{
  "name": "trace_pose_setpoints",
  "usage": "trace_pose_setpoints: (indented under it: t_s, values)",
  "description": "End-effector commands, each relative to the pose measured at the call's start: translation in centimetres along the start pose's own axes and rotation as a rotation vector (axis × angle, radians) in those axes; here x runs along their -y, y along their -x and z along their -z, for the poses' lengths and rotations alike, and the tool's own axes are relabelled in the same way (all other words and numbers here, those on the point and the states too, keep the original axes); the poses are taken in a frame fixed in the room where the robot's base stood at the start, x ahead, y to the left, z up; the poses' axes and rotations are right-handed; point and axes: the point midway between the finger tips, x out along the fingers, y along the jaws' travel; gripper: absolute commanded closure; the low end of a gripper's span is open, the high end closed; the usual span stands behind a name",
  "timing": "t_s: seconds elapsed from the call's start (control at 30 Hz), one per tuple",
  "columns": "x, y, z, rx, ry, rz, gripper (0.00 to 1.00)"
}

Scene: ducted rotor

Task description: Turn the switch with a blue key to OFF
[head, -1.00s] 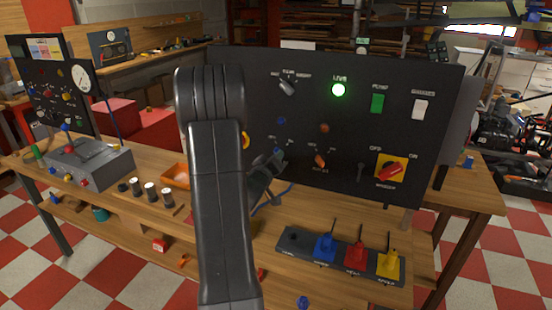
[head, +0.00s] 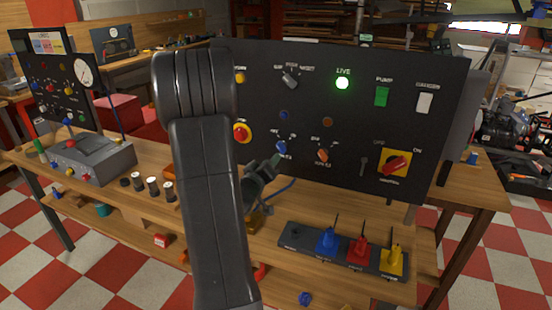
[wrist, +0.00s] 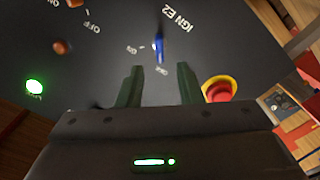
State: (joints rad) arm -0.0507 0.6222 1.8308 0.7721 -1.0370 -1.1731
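The switch with the blue key (head: 281,146) is on the lower middle of the upright black panel (head: 330,70). In the wrist view the blue key (wrist: 158,46) stands out from the panel, beside the lettering "IGN E2". Small ON/OFF marks lie around it; I cannot read surely which one it points at. My gripper (wrist: 158,85) is open, its two dark fingers apart with nothing between them. The key lies ahead of the gap, apart from the fingertips. In the head view my gripper (head: 268,168) is just below and left of the key, partly hidden by my arm.
An orange key switch (head: 322,155) is right of the blue one. A red button on yellow (wrist: 219,88) is close beside one finger. A green LIVE lamp (head: 342,83) is lit. A red rotary switch (head: 395,165) is at lower right. Coloured plugs (head: 358,247) stand below.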

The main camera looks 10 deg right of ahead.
Motion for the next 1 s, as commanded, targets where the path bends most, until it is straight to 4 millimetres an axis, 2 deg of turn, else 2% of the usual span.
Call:
trace_pose_setpoints:
  t_s: [0.1, 0.2, 0.4, 0.8, 1.0]
  values:
    - [0.2, 2.7, -0.1, -0.002, -0.001, 0.003, 0.67]
    - [0.1, 4.4, -0.1, -0.002, -0.001, 0.002, 0.67]
    - [0.0, 6.3, 0.0, 0.000, 0.000, 0.000, 0.67]
    - [0.0, 6.5, 0.0, 0.000, 0.000, 0.000, 0.67]
    - [-0.1, 4.8, 0.0, 0.001, 0.000, -0.002, 0.67]
